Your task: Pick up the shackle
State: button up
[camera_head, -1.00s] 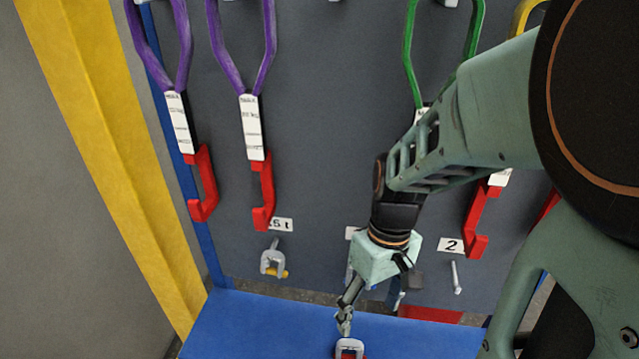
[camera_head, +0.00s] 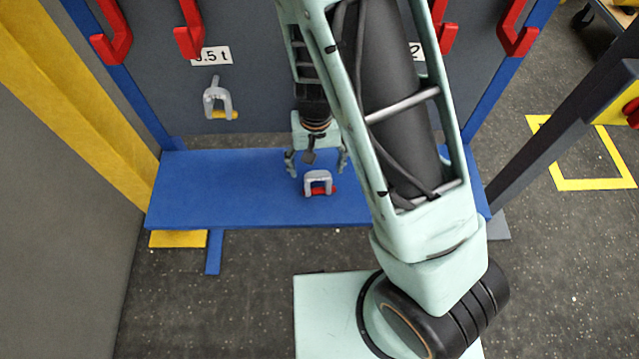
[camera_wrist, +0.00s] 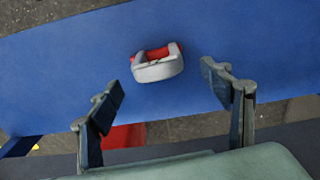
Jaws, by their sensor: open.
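A grey shackle with a red pin (camera_head: 319,182) lies on the blue shelf (camera_head: 215,195), near the shelf's front edge. It also shows in the wrist view (camera_wrist: 158,66), ahead of my fingers and roughly centred between their lines. My gripper (camera_head: 316,165) is open and empty, with its fingers spread to either side just behind the shackle in the head view. In the wrist view my gripper's two fingertips (camera_wrist: 165,80) are wide apart, and neither touches the shackle. Its height above the shelf is hard to tell.
Another grey shackle with a yellow pin (camera_head: 217,101) hangs on the dark panel (camera_head: 255,85) below a label (camera_head: 210,56). Red hooks (camera_head: 188,35) hang higher up. A yellow post (camera_head: 75,90) stands at left. The shelf's left part is bare.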

aim_at(318, 189)
jog(key=f+b, duration=0.1)
jog(key=f, duration=0.2)
jog(key=f+b, duration=0.1)
jog(key=f, duration=0.3)
jog(key=shift+s+d, duration=0.15)
jog(key=shift+s, duration=0.05)
jog(key=shift+c, duration=0.4)
jog(key=c, duration=1.7)
jog(key=shift+c, duration=0.2)
jog(key=shift+r, duration=0.1)
